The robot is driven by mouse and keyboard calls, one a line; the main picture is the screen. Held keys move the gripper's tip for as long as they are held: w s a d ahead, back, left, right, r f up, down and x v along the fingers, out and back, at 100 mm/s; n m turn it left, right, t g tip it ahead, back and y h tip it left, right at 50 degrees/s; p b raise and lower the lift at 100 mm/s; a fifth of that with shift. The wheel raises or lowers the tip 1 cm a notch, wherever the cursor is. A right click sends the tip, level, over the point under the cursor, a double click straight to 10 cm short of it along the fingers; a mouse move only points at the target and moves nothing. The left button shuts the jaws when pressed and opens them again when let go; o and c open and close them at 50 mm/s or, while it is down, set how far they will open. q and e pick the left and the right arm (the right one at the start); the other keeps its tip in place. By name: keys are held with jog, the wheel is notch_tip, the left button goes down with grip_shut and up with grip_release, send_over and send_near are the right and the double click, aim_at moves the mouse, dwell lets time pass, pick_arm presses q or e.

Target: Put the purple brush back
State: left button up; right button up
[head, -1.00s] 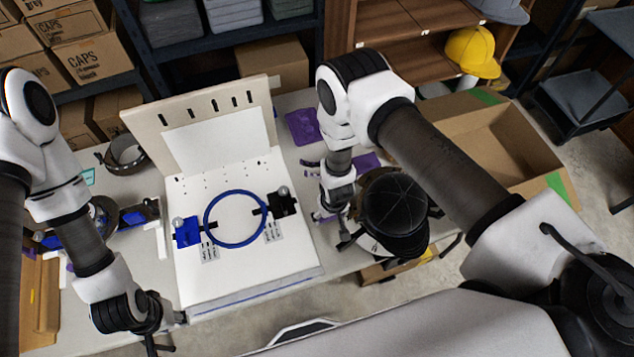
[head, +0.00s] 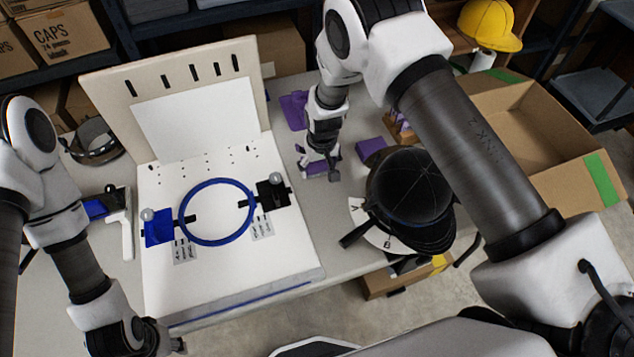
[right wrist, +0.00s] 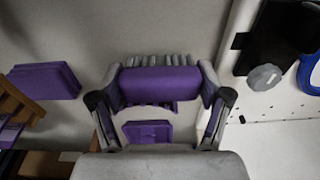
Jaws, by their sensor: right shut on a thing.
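The purple brush (right wrist: 160,82) is between the fingers of my right gripper (right wrist: 160,100), which is shut on it. Grey bristle-like tufts show along its far edge in the right wrist view. In the head view the brush (head: 316,170) shows at the tips of my right gripper (head: 320,163), right of the white board. A flat purple holder (head: 293,110) lies on the table beyond the gripper; what looks like the same piece (right wrist: 148,132) shows between the fingers in the wrist view, apart from the brush. My left gripper (head: 165,345) is at the lower left, its fingers unclear.
The white board (head: 290,265) with a blue ring (head: 217,240) and clamps stands left of my right gripper. A purple block (head: 370,148) and a black cap (head: 410,190) are to its right. An open cardboard box (head: 540,135) stands farther right.

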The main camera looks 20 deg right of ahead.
aim_at(317, 167)
jog(key=w, duration=0.1)
jog(key=w+f+b, duration=0.1)
jog(key=shift+w+d, duration=0.1)
jog(key=shift+w, duration=0.2)
notch_tip(317, 167, down, 3)
jog(key=shift+s+b, duration=0.1)
jog(key=shift+b, duration=1.1)
jog(key=shift+r, duration=0.15)
pick_arm(q)
notch_tip(317, 167, down, 5)
jog(key=shift+r, duration=0.1)
pick_arm(e)
jog(key=o, duration=1.2)
pick_arm(q)
jog(key=shift+f+b, duration=0.3)
jog(key=shift+f, duration=0.1)
pick_arm(e)
jog(key=r, duration=0.4)
jog(key=s+r, duration=0.1)
jog(key=r, duration=0.7)
jog(key=shift+s, duration=0.15)
